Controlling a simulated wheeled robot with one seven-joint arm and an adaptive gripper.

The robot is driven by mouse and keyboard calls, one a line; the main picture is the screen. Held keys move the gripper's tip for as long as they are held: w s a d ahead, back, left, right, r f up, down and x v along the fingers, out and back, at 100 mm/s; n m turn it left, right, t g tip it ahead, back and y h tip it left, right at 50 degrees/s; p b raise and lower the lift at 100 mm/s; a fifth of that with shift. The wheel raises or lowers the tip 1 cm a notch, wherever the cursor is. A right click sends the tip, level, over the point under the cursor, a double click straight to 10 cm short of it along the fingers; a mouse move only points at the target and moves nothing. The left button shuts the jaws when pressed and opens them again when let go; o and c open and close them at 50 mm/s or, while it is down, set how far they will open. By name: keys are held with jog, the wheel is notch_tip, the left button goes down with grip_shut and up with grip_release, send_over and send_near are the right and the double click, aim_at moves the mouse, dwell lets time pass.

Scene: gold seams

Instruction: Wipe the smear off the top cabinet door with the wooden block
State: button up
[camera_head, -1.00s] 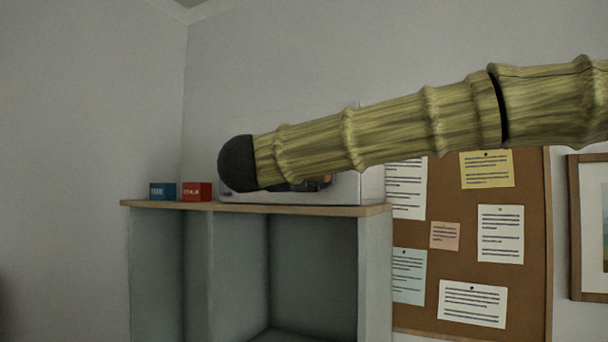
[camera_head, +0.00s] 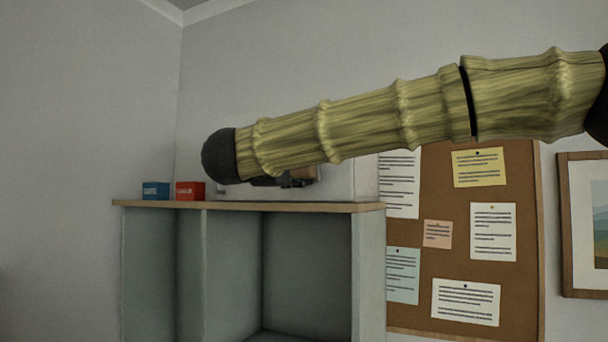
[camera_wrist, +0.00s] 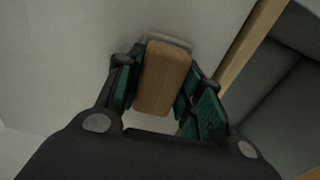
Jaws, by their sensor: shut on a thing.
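The wooden block (camera_wrist: 162,78) is held between the fingers of my gripper (camera_wrist: 160,88) in the wrist view. Its far end is close to a pale surface; I cannot tell whether it touches. A light grey strip (camera_wrist: 170,40) shows at the block's far end. In the head view, the white top cabinet (camera_head: 340,184) stands on the shelf unit, largely hidden behind my arm. My gripper (camera_head: 290,179) is in front of its door, mostly covered by the arm. I cannot make out the smear in either view.
A blue box (camera_head: 156,190) and a red box (camera_head: 189,190) stand on the shelf unit's wooden top (camera_head: 250,206), left of the cabinet. Open grey compartments lie below. A cork board (camera_head: 450,230) with notes and a framed picture (camera_head: 590,225) hang at right.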

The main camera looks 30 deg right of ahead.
jog(key=shift+w+a, duration=0.15)
jog(key=shift+w, duration=0.1)
jog(key=w+a+b, duration=0.2)
jog(key=w+a, duration=0.2)
jog(key=w, duration=0.1)
jog(key=shift+b, duration=0.3)
dwell(0.5)
jog(key=shift+w, duration=0.2)
